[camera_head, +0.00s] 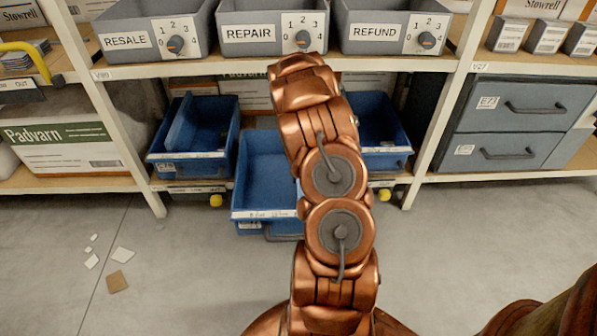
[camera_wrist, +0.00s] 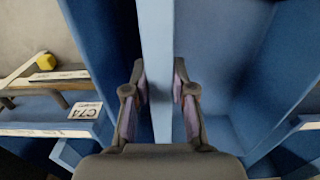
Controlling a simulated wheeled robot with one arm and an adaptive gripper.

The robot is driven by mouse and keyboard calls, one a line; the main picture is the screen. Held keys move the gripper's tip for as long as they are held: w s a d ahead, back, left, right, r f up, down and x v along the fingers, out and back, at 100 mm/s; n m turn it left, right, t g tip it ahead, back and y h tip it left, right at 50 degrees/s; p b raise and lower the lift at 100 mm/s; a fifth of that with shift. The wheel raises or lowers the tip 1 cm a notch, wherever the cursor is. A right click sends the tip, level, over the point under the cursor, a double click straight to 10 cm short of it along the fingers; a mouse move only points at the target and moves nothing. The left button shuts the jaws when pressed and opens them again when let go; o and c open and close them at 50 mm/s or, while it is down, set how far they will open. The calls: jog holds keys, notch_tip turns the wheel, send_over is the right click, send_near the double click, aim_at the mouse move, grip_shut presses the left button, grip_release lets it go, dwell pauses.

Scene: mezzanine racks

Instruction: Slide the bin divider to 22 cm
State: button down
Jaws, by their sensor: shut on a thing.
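In the wrist view my gripper (camera_wrist: 160,92) is shut on the divider (camera_wrist: 157,45), a pale blue upright panel seen edge-on between the two fingers. Dark blue bin space lies left of the panel and a lit blue interior lies right of it. In the head view the middle blue bin (camera_head: 262,165) stands pulled forward from the lower shelf, with a pale strip (camera_head: 262,214) along its front rim. Marks on the strip are too small to read. My own arm covers the bin's right side, and hides my gripper and the divider there.
Blue bins stand on either side, the left bin (camera_head: 203,130) and the right bin (camera_head: 385,130). Yellow knobs (camera_head: 215,200) sit below the shelf. Grey dial bins (camera_head: 250,35) fill the shelf above. Grey drawers (camera_head: 520,105) stand right. Paper scraps (camera_head: 117,281) lie on open floor.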

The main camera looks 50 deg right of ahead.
jog(key=shift+s+d, duration=0.15)
jog(key=shift+d, duration=0.05)
jog(key=c, duration=1)
grip_release()
jog(key=shift+s, duration=0.1)
jog(key=shift+o, duration=0.2)
notch_tip(320, 180, up, 12)
